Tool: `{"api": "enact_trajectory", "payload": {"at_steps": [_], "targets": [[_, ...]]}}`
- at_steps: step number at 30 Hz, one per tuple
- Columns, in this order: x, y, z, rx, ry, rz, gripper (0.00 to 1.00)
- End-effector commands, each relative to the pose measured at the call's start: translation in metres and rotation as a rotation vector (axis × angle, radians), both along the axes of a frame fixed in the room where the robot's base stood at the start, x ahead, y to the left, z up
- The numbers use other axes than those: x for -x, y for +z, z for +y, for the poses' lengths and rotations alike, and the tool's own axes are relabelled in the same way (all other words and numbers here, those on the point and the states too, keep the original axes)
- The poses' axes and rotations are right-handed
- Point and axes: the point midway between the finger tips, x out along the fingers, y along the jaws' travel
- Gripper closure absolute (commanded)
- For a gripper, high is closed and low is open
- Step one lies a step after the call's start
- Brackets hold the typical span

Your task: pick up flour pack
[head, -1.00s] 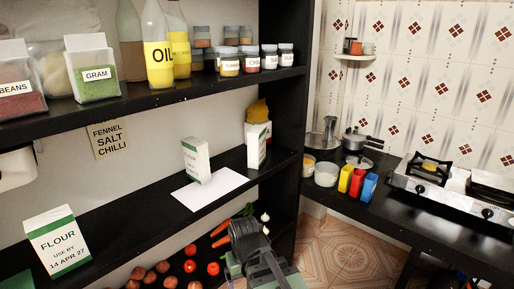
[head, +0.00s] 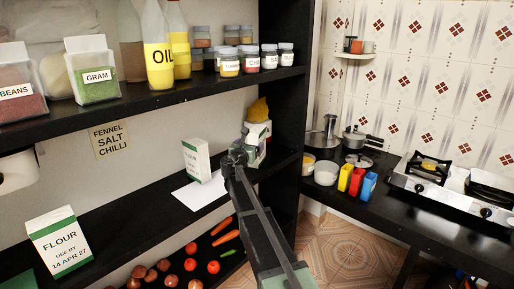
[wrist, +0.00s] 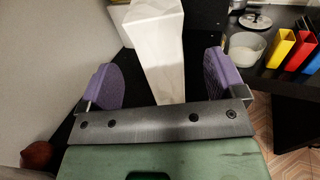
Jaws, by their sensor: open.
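A white and green flour pack (head: 65,240), labelled "USE BY 14 APR 27", stands on the middle shelf at the front left. A second white and green pack (head: 196,160) stands on a white sheet (head: 197,192). A third pack (head: 257,131), near the shelf's right end, is partly hidden by my gripper (head: 246,146). In the wrist view, a tall white pack (wrist: 155,45) stands ahead, between the lines of my open purple fingers (wrist: 158,82). A gap shows on each side of it. I cannot tell how deep it sits between them.
The black shelf's upright panel (head: 279,140) rises close to the right of my gripper. The upper shelf (head: 190,92) with jars and bottles runs above. Vegetables lie on the lower shelf. A white bowl (head: 326,173) and coloured boxes (head: 357,181) stand on the right counter.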

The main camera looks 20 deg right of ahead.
Motion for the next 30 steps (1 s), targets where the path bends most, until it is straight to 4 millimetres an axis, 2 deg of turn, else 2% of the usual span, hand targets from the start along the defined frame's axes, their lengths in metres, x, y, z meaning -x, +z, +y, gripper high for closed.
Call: {"api": "enact_trajectory", "payload": {"at_steps": [2,8,15,22,23,30], "targets": [[-0.013,0.0,-0.009,-0.001,-0.001,-0.001,0.11],[-0.018,-0.001,-0.016,-0.002,-0.001,-0.001,0.11],[-0.051,-0.002,-0.044,-0.003,-0.002,-0.001,0.11],[-0.053,-0.002,-0.047,-0.003,-0.001,-0.001,0.11],[-0.053,-0.002,-0.047,-0.003,-0.001,-0.001,0.12],[-0.053,-0.002,-0.047,-0.003,-0.001,-0.001,0.49]]}}
